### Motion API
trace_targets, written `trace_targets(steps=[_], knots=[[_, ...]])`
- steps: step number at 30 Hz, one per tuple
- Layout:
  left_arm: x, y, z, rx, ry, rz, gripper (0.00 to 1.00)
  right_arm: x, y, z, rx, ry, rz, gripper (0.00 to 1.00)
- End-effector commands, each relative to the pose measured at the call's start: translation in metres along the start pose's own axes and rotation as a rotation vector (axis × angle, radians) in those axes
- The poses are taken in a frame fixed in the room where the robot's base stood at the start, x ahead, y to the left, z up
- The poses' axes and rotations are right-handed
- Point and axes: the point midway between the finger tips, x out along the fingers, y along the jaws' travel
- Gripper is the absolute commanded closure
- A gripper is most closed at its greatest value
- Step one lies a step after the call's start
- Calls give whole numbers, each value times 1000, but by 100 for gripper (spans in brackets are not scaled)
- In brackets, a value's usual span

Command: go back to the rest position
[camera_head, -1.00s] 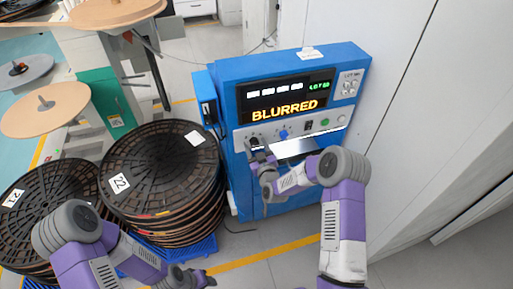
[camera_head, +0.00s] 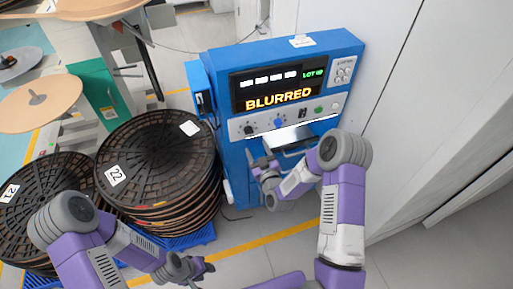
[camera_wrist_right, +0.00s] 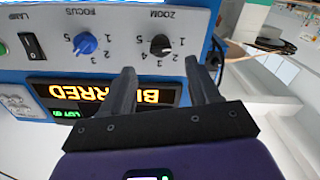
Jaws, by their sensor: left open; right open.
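My left gripper (camera_head: 186,266) is open and empty, low in the head view, in front of the reel stacks. My right gripper (camera_head: 258,166) is in front of the blue machine (camera_head: 235,165), below its control panel. In the right wrist view its two fingers (camera_wrist_right: 158,85) stand apart with nothing between them. Past the fingertips are the black ZOOM knob (camera_wrist_right: 161,44) and the blue FOCUS knob (camera_wrist_right: 86,43). The fingers do not grip either knob. The machine's screen (camera_head: 280,92) reads "BLURRED" in orange, with "LOT" in green.
A stack of dark reels tagged 22 (camera_head: 158,150) and one tagged 21 (camera_head: 45,195) stand at left on blue pallets (camera_head: 195,238). Round tables (camera_head: 40,103) are at upper left. A white cabinet wall (camera_head: 400,120) is at right. Open floor with a yellow line lies in front.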

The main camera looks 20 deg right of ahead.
Motion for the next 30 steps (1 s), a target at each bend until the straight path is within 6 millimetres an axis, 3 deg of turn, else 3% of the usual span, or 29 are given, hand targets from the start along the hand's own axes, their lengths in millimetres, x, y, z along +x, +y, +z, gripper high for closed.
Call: trace_targets(steps=[8, 11, 14, 17, 21, 24, 27, 30], knots=[[0, 0, 0, 0, 0, 0, 57, -1, -2, 2, 6, -12, -7, 39], [-1, 0, 0, 0, 0, 0, 57, -8, -14, 18, 49, -92, -49, 39], [-2, 1, 0, 0, 0, 0, 57, -30, -40, 53, 145, -277, -131, 39], [-4, 2, 0, 0, 0, 0, 57, -75, -72, 96, 281, -548, -218, 39], [-7, 3, 0, 0, 0, 0, 57, -159, -111, 139, 468, -952, -284, 39], [-8, 3, 0, 0, 0, 0, 57, -216, -128, 153, 565, -1199, -292, 39], [-9, 3, 0, 0, 0, 0, 57, -260, -137, 156, 631, -1380, -281, 39], [-9, 4, 0, 0, 0, 0, 57, -286, -142, 156, 667, -1490, -268, 39]])
